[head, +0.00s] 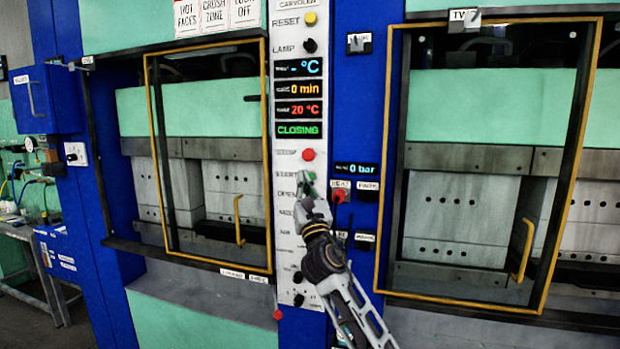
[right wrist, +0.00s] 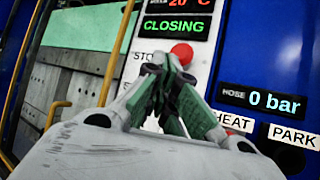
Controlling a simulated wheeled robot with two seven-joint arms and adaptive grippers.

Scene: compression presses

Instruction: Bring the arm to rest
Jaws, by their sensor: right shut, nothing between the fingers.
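My right arm comes in from the bottom right in the head view. Its gripper (head: 308,188) is shut and empty, with its fingertips in front of the white control panel (head: 286,215), just below the red stop button (head: 308,154). In the right wrist view the closed fingertips (right wrist: 166,68) meet just below and partly over the same red button (right wrist: 182,52). The gripper hides the panel around the start label; I cannot tell whether the tips touch it. The green status display (head: 299,130) reads CLOSING. My left gripper is out of view.
Yellow-framed guard doors with handles stand left (head: 157,150) and right (head: 384,170) of the panel. A pressure display (head: 355,169) reads 0 bar, with a red knob (head: 338,196) below it, close to my right gripper. A bench (head: 30,235) stands far left.

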